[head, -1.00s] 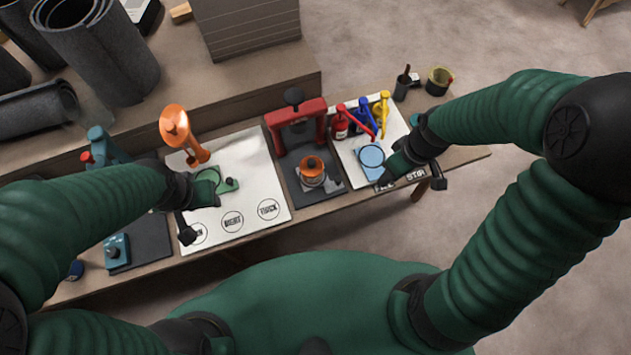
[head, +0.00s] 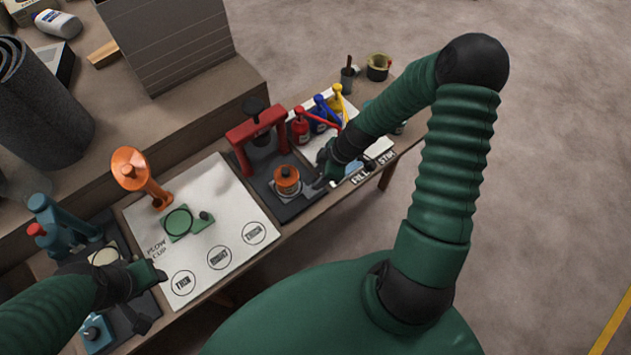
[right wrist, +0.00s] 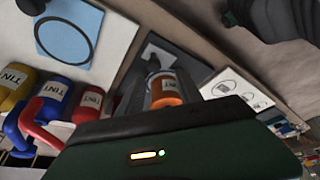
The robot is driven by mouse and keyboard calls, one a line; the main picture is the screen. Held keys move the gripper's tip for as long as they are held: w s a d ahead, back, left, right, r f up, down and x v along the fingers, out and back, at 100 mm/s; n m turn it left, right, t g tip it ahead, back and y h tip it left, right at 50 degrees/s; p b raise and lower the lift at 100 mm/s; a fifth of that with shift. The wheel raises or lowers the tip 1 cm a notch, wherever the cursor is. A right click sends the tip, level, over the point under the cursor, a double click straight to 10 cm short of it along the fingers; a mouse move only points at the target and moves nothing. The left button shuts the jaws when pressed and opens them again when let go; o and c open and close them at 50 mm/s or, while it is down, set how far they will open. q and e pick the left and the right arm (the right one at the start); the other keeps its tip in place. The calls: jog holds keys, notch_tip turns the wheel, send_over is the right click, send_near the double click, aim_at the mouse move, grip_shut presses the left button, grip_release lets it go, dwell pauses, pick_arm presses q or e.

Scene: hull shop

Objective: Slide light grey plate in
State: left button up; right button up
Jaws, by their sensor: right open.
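The light grey plate (head: 277,187) shows as a pale patch under an orange can (head: 287,176), in front of the red press (head: 257,135); my right gripper hides part of it. My right gripper (head: 315,186) is open, close beside the plate's right side in the head view. In the right wrist view, the orange can (right wrist: 165,88) shows just beyond my gripper; contact cannot be told. My left gripper (head: 153,297) has its fingers apart, above the dark base of the teal press (head: 65,225) at the left.
A white mat (head: 225,205) holds a green plate (head: 180,222) and an orange lamp-like tool (head: 135,175). Red, blue and yellow tint bottles (head: 320,118) stand right of the press. A light blue plate (right wrist: 68,35) lies near them. A cup (head: 378,66) stands at the bench's far end.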

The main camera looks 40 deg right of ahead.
jog(key=x, duration=0.3)
jog(key=shift+f, duration=0.1)
jog(key=shift+w+d+f, duration=0.1)
jog(key=shift+d+f, duration=0.25)
jog(key=shift+d, duration=0.2)
jog(key=shift+d+f, duration=0.35)
jog(key=shift+d, duration=0.25)
jog(key=shift+a+r, duration=0.25)
jog(key=shift+a, duration=0.65)
jog(key=c, duration=0.7)
jog(key=shift+a, duration=0.1)
jog(key=shift+c, duration=0.9)
jog(key=shift+d+f, duration=0.15)
jog(key=shift+d, duration=0.35)
grip_shut()
jog(key=shift+a, duration=0.2)
pick_arm(q)
jog(key=shift+d+f, duration=0.2)
jog(key=shift+f, duration=0.1)
jog(key=shift+d, duration=0.15)
pick_arm(e)
jog(key=shift+s+d, duration=0.1)
jog(key=shift+s, duration=0.1)
